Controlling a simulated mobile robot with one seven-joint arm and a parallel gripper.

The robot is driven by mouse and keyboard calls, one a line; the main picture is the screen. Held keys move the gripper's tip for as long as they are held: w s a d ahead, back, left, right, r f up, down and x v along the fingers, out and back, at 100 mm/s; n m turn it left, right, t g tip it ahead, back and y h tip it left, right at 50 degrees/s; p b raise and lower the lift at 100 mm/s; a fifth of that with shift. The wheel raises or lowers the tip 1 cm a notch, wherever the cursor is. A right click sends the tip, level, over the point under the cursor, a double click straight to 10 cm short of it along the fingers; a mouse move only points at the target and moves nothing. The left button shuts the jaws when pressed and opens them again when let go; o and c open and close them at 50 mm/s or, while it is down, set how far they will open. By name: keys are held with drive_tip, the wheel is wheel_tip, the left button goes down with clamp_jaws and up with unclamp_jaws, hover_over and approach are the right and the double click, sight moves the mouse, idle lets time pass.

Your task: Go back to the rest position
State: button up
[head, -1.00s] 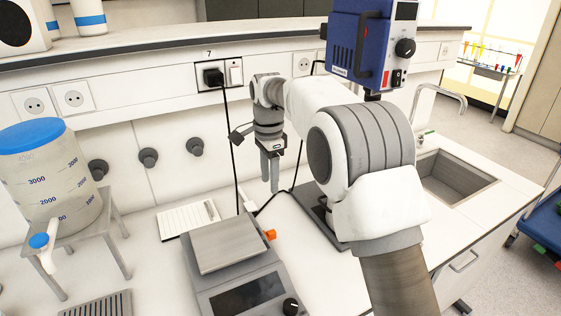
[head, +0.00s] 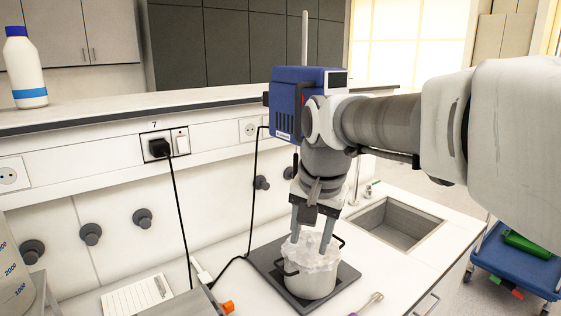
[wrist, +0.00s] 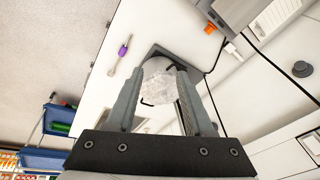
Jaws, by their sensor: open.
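My gripper (head: 312,246) points down at a white pot (head: 312,284) with dark side handles. Its two grey fingers are spread, with no object visibly clamped between them. The fingertips overlap the pot's upper part in the head view; I cannot tell if they are inside it or in front. Crumpled clear film or bag shows at the pot's top. In the wrist view my gripper (wrist: 164,68) has the pot (wrist: 160,88) between and beyond its open fingers. The pot stands on the dark plate (head: 346,281) of a stirrer stand, under its blue motor head (head: 290,95).
A sink (head: 398,222) lies right of the plate. A purple-handled tool (wrist: 123,50) lies on the bench. A notepad (head: 135,299), an orange knob (head: 227,307) and black cables are left. A raised shelf runs behind. A blue cart (head: 515,262) stands at the right.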

drive_tip(key=s+d+f+n+t, duration=0.1)
drive_tip(key=s+d, duration=0.3)
drive_tip(key=s, duration=0.4)
drive_tip(key=s+d+f+n+t, duration=0.1)
drive_tip(key=s+d+f+n, duration=0.3)
drive_tip(key=s, duration=0.5)
drive_tip(key=shift+d+h, duration=0.3)
